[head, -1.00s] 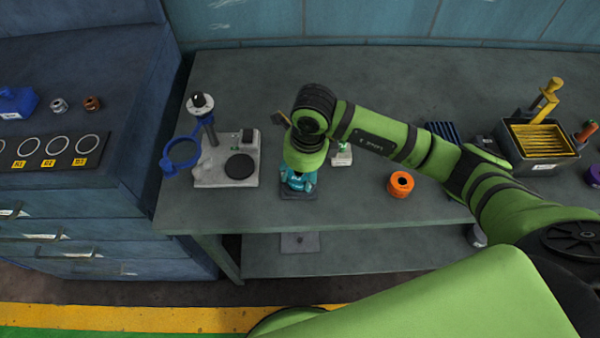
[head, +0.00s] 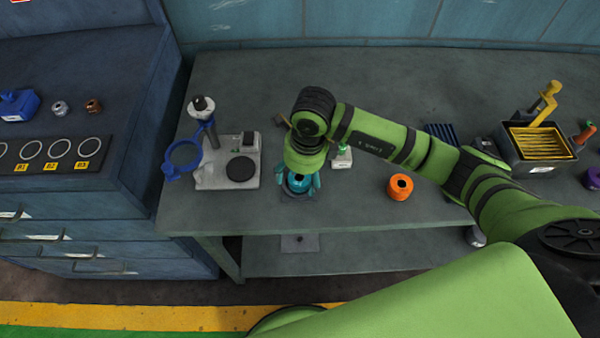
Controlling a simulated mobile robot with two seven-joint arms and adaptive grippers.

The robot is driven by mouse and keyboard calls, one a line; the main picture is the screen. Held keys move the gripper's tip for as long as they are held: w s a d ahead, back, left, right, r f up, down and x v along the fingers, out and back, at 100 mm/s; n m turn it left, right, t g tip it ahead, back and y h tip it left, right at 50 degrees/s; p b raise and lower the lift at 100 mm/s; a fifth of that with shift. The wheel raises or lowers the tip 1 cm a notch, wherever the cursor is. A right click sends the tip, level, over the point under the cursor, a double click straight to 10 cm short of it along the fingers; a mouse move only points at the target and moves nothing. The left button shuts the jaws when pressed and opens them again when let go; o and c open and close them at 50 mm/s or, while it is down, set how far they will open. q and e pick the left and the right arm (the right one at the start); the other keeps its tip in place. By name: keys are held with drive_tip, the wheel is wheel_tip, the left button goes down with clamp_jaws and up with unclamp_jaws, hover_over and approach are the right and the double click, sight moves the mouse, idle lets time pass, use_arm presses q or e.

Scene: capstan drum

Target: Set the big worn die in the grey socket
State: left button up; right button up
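My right gripper (head: 299,188) points down over the bench's left half, below the green wrist. Its teal fingers look spread to either side of a round teal piece with a dark centre (head: 298,183), perhaps the die. That piece is at a small dark grey square base (head: 300,197), perhaps the grey socket. The wrist hides much of both, so I cannot tell how deep the piece sits or whether a finger touches it. My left gripper is not in view.
A grey fixture (head: 212,183) with a black disc and blue ring (head: 170,170) stands left of my gripper. An orange ring-shaped piece (head: 400,194) is on the bench at right. A dark bin (head: 512,155) stands farther right. Silver (head: 59,108) and bronze (head: 94,106) pieces lie on the blue cabinet.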

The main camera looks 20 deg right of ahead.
sight(304, 180)
wheel_tip(304, 180, up, 12)
drive_tip(key=d+b, duration=0.1)
drive_tip(key=b, duration=0.2)
drive_tip(key=shift+s, duration=0.45)
